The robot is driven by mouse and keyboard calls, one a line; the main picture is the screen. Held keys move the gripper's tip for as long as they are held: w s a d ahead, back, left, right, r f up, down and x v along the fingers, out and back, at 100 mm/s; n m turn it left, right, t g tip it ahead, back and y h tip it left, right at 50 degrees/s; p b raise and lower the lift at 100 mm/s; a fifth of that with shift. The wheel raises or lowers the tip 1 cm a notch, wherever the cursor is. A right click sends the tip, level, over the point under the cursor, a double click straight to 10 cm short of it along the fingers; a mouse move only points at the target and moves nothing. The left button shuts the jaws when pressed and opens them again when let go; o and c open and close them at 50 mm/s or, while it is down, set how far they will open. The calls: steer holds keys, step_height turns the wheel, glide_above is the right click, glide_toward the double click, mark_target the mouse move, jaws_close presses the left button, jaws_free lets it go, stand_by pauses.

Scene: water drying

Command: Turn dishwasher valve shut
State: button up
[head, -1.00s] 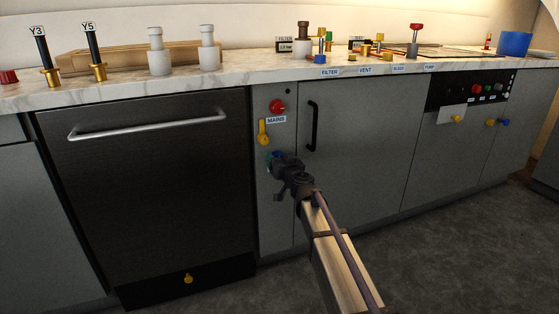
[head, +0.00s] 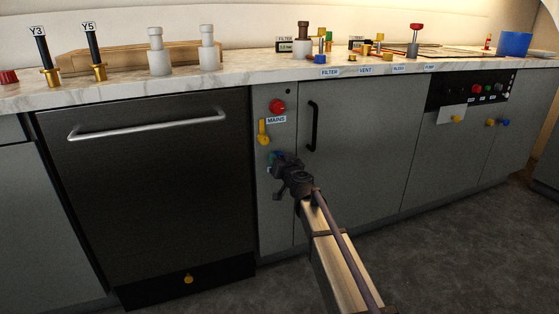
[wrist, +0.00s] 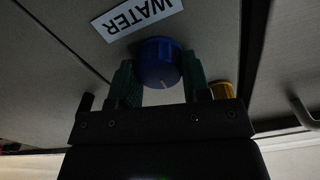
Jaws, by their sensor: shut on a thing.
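A round blue knob (wrist: 158,62) with a pale mark on its face sits on the grey panel beside a label reading WATER (wrist: 137,18) in the wrist view. My gripper (wrist: 160,80) is shut on it, one green finger on each side. In the head view my gripper (head: 276,158) reaches the narrow panel right of the dark dishwasher (head: 150,190), below the yellow MAINS lever (head: 263,132); it mostly hides the knob there. A small yellow valve (head: 188,279) is on the dishwasher's bottom strip. I cannot tell which one the task calls the dishwasher valve.
A red knob (head: 277,107) is above the MAINS lever. A black door handle (head: 312,126) stands close to the right of my gripper, and the dishwasher's bar handle (head: 147,125) is to the left. The floor (head: 440,240) in front is clear.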

steer(key=shift+m, duration=0.3)
steer(key=shift+d+f+m, duration=0.1)
steer(key=shift+f+m, duration=0.05)
steer(key=shift+m, duration=4.15)
steer(key=shift+d+f+m, duration=0.1)
steer(key=shift+m, duration=4.2)
steer(key=o, duration=0.9)
